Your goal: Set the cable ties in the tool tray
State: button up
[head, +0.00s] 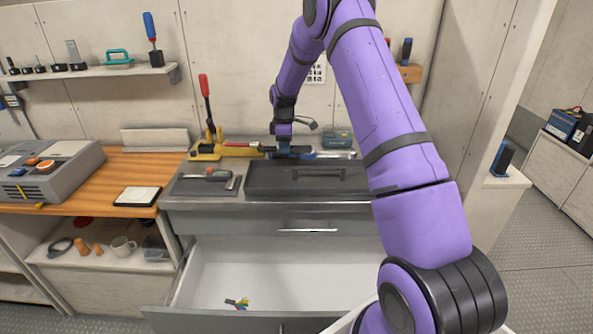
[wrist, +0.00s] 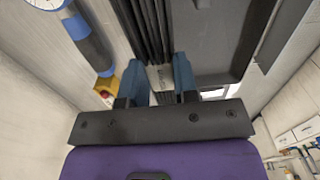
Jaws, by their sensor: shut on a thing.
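My gripper (wrist: 158,82) is shut on a bundle of long black strips, the cable ties (wrist: 150,25), with a pale band near the fingers. In the head view my gripper (head: 290,152) is low at the back of the grey cabinet top, and the cable ties are too small to make out there. A dark, rimmed, box-like thing with a handle, perhaps the tool tray (head: 262,186), lies just in front of my gripper. A dark rimmed surface (wrist: 215,45) shows right of the cable ties in the wrist view.
A yellow tool with a red handle (head: 206,150) stands left of my gripper. A grey mat (head: 190,187) bears a screwdriver. Below, an open drawer (head: 290,275) holds small coloured pieces (head: 237,303). A grey console (head: 50,175) stands on the wooden bench at left.

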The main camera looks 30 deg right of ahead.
aim_at(285, 172)
notch_tip(285, 172, down, 8)
jog(key=shift+f, duration=0.2)
jog(key=shift+f, duration=0.15)
jog(key=o, duration=0.6)
jog(key=shift+o, duration=0.2)
